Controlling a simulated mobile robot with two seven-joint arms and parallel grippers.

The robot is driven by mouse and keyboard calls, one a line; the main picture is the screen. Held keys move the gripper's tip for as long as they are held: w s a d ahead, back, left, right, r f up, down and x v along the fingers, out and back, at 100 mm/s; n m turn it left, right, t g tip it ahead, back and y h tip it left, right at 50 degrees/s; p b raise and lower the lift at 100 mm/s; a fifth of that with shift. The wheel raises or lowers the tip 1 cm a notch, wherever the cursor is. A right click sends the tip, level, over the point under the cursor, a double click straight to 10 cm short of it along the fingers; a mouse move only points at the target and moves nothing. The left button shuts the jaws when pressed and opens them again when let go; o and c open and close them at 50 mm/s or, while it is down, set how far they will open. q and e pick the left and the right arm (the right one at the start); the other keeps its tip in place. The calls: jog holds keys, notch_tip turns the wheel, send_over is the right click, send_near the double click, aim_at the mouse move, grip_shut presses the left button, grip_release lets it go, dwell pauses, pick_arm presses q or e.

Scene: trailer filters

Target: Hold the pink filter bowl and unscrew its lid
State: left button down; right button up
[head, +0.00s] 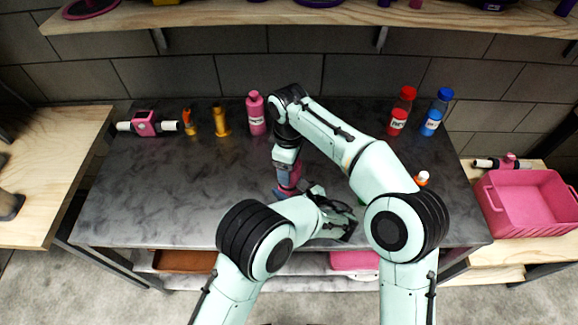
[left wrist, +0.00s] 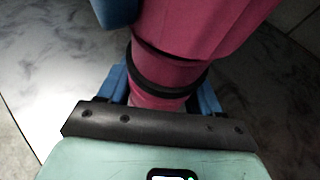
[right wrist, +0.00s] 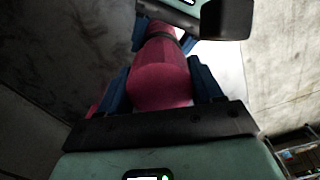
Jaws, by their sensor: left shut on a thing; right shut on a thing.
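The pink filter (head: 289,176) stands near the middle of the dark workbench, mostly between my two grippers. My right gripper (head: 288,163) comes down from above and is shut around its upper pink part, the lid (right wrist: 160,82). My left gripper (head: 284,193) comes in low from the front and is shut around the lower part, the bowl (left wrist: 158,101). Dark rings show around the pink body in the left wrist view. A blue finger of my right gripper also shows at the top of that view. The seam between lid and bowl is not clear.
A pink bottle (head: 256,114), a yellow-orange cylinder (head: 221,121) and a pink housing with white pipes (head: 145,123) stand at the back left. Red (head: 400,112) and blue (head: 436,113) bottles stand back right. A pink crate (head: 535,222) is at the right. The bench's left front is clear.

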jog(key=shift+r, duration=1.8)
pick_arm(q)
jog(key=shift+c, duration=0.6)
grip_release()
